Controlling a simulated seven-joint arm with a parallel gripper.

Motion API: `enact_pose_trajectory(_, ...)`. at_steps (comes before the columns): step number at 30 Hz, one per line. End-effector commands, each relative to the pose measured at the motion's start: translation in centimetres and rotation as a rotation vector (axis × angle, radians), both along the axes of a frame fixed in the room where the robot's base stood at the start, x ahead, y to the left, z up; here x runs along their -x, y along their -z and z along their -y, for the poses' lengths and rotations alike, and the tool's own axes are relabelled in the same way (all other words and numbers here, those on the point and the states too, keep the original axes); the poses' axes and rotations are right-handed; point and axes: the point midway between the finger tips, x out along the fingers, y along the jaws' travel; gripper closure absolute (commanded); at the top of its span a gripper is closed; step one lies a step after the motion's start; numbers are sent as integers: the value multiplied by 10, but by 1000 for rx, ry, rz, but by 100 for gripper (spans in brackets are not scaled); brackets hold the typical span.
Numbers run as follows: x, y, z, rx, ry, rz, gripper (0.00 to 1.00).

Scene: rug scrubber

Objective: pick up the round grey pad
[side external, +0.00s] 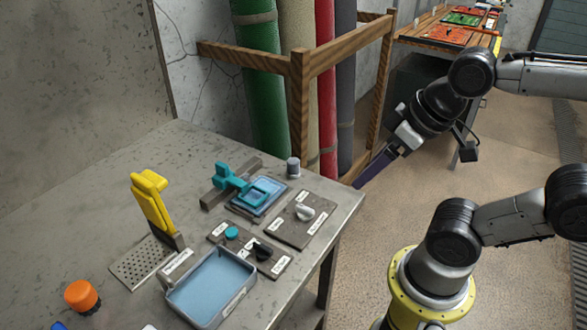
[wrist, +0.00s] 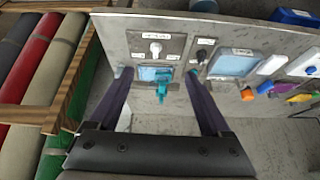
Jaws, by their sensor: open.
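A small round grey piece (side external: 293,167), shaped like a short cylinder, stands at the back right of the grey table, beside the teal clamp-like tool. It is the only round grey thing I make out there, and I cannot tell for sure that it is the pad. My gripper (side external: 360,184) is off the table's right edge, pointing down and left, apart from everything on the table.
The teal tool (side external: 232,180) lies over a blue-topped tray. A knob panel (side external: 303,222), a blue-lined tray (side external: 210,285), a yellow-handled tool (side external: 152,200) and an orange knob (side external: 82,296) crowd the table (side external: 110,190). A wooden rack (side external: 300,100) of rolled rugs stands behind.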

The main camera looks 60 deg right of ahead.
Motion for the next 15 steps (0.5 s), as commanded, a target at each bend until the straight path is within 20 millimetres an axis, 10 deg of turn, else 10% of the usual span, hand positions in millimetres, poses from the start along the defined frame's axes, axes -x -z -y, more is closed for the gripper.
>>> enact_pose_trajectory(8,-19,-32,1,-188,351,11,18)
enact_pose_trajectory(15,-91,-67,17,-381,838,-59,18)
